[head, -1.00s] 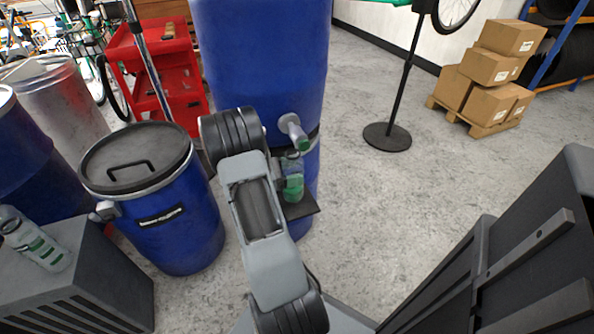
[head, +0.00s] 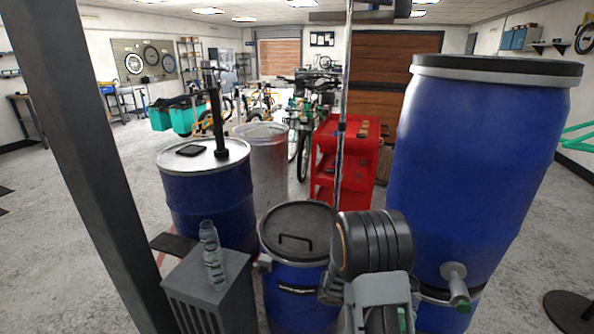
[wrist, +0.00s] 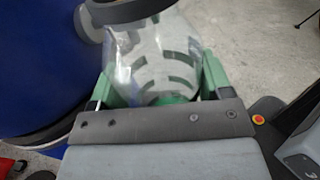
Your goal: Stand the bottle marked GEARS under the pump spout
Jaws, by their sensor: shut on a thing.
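My gripper (wrist: 153,85) is shut on a clear bottle (wrist: 150,50) with green marks, its green fingers on either side. No GEARS mark is legible. In the head view the arm hides most of the gripper and bottle, low beside the large blue barrel (head: 480,150). That barrel has a grey tap (head: 456,283); a grey round part crosses the top of the wrist view, close to the bottle. A second clear bottle (head: 212,258) with green bands stands upright on a grey ribbed box. A black upright pump (head: 217,125) stands on a blue drum (head: 205,190).
A lidded blue barrel (head: 295,240) stands just left of my arm. A red tool cart (head: 345,150) and a metal drum (head: 262,165) are behind. A dark flat plate (head: 174,244) lies beside the blue drum. A dark post (head: 95,170) crosses the left. Open floor lies far left.

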